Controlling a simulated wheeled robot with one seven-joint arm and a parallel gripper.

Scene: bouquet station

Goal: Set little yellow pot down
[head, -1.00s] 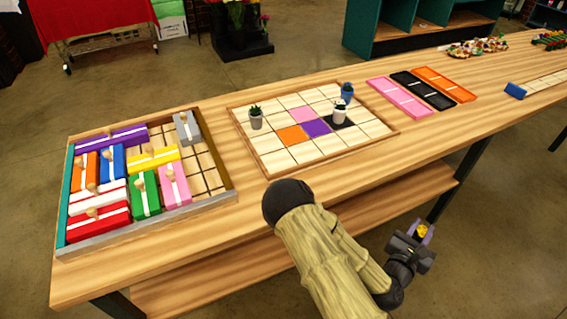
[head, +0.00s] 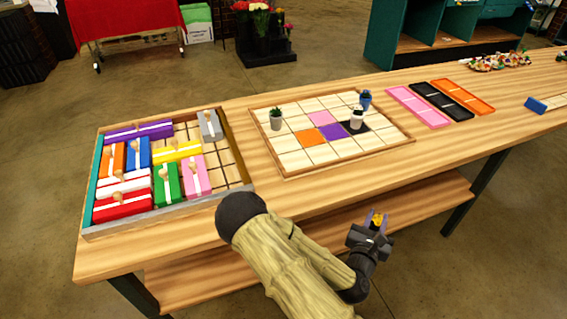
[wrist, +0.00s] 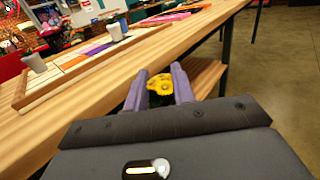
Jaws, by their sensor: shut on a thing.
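My gripper (head: 376,222) is shut on the little yellow pot (wrist: 160,84), which shows as a small yellow piece between the purple fingers in the wrist view. In the head view the yellow pot (head: 377,219) is mostly hidden by the fingers. The gripper is in front of the table's near edge, off the tabletop. The gridded board (head: 290,160) lies on the table with orange, pink, purple and black squares. A grey pot (head: 275,120) stands at its left, a white pot (head: 356,121) on the black square, and a blue pot (head: 365,101) near its far right.
A tray (head: 180,223) of coloured blocks sits at the table's left. Pink (head: 418,107), black (head: 441,101) and orange (head: 463,97) strips lie right of the board. A lower shelf (head: 420,205) runs under the tabletop. Bare tabletop lies before the board.

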